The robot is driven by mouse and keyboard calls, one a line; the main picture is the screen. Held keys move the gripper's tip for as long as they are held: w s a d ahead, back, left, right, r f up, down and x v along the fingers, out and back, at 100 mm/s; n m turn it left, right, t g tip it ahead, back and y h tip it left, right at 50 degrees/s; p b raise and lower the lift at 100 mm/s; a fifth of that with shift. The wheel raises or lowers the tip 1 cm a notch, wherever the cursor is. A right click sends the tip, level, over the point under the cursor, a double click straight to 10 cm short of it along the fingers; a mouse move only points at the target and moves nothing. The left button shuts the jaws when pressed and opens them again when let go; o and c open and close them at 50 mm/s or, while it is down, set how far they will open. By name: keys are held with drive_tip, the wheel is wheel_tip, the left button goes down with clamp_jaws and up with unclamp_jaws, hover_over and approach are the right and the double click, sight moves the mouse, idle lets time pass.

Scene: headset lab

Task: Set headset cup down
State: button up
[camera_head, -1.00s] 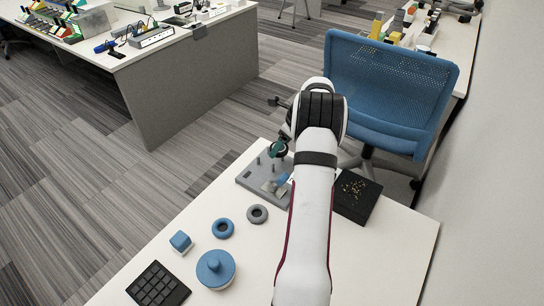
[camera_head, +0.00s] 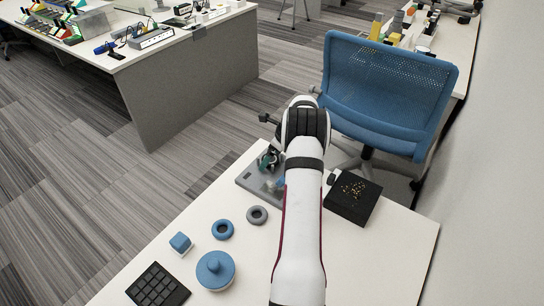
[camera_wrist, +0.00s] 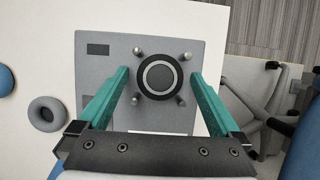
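The headset cup (camera_wrist: 160,77) is a round black disc with a pale ring. In the wrist view it sits among several short metal pegs on a grey plate (camera_wrist: 100,70). My gripper (camera_wrist: 160,73) has its two teal fingers on either side of the cup, with a visible gap on each side, so it is open and not gripping it. In the head view my gripper (camera_head: 269,160) is low over the far part of the plate (camera_head: 248,182), and the cup is hidden behind it. I cannot tell how the cup's underside rests.
A grey ring (camera_head: 257,215), a blue ring (camera_head: 222,229), a blue block (camera_head: 180,242), a blue knobbed disc (camera_head: 215,268) and a black keypad (camera_head: 158,287) lie on the white table. A black box (camera_head: 352,197) stands right of my arm. A blue chair (camera_head: 388,90) is behind.

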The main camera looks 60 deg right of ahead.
drive_tip(key=v, duration=1.2)
drive_tip(key=w+a+r+n+g+y, duration=0.1)
drive_tip(key=a+r+n, duration=0.3)
drive_tip(key=a, duration=0.6)
drive_tip(key=w+a+r+n, duration=0.1)
drive_tip(key=a+r+n, duration=0.3)
drive_tip(key=a, duration=0.6)
drive_tip(key=w+a+r+n+g+y, duration=0.1)
drive_tip(key=a+r+n, duration=0.1)
drive_tip(key=a+n, duration=0.6)
drive_tip(key=s+a+f+n+g, duration=0.2)
drive_tip(key=s+a+n, duration=1.2)
drive_tip(key=s+a, duration=0.5)
drive_tip(key=shift+s+a+n+g, duration=0.3)
drive_tip(key=shift+a, duration=0.4)
